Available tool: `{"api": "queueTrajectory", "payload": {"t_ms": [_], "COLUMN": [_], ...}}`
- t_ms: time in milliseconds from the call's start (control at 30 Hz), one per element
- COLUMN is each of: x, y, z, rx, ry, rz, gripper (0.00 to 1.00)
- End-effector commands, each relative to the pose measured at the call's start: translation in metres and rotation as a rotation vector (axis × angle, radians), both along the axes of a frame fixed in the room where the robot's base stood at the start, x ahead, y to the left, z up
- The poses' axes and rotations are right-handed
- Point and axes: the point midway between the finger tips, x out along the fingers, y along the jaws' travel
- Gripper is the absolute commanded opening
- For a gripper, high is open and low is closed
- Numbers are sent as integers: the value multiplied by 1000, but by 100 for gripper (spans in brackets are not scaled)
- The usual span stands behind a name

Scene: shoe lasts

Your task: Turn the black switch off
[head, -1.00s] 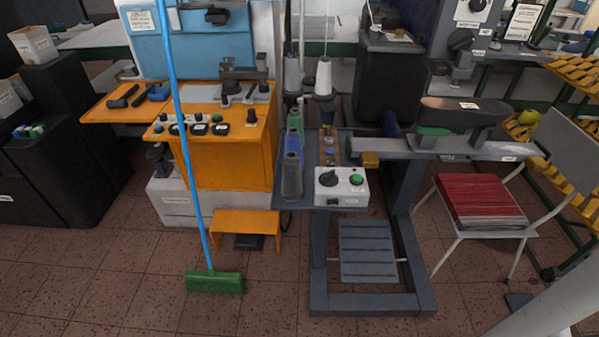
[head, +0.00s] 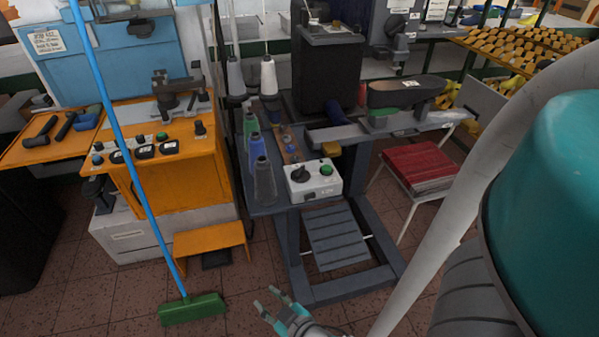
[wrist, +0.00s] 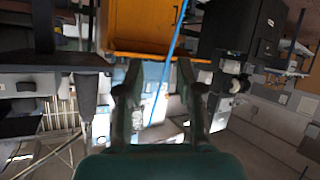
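The black switch (head: 299,174) is a round knob on a small white control box (head: 314,189) in the head view. The box sits at the front edge of the grey machine table, and a green button (head: 326,170) is beside the knob. My gripper (head: 268,299) is low at the bottom of the head view, in front of and below the box and apart from it. Its two fingers are spread and nothing is between them. The wrist view also shows the gripper (wrist: 155,75) open and empty. I cannot make out the switch in the wrist view.
Thread spools (head: 263,180) stand left of the box. A blue-handled broom with a green head (head: 192,309) leans against the orange machine (head: 180,185). A grey pedal (head: 336,236) lies below the table. A chair with red material (head: 418,168) stands to the right.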

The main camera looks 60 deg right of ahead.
Motion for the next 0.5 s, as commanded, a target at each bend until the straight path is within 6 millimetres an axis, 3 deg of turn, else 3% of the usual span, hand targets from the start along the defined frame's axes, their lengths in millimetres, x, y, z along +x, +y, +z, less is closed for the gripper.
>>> {"api": "queueTrajectory", "payload": {"t_ms": [33,200,500], "x": [16,49,78], "y": [-15,-65,-154], "z": [5,22,81], "rx": [-11,-37,-33], "ry": [-2,7,-38], "rz": [-52,-248,-665], "gripper": [36,36,36]}}
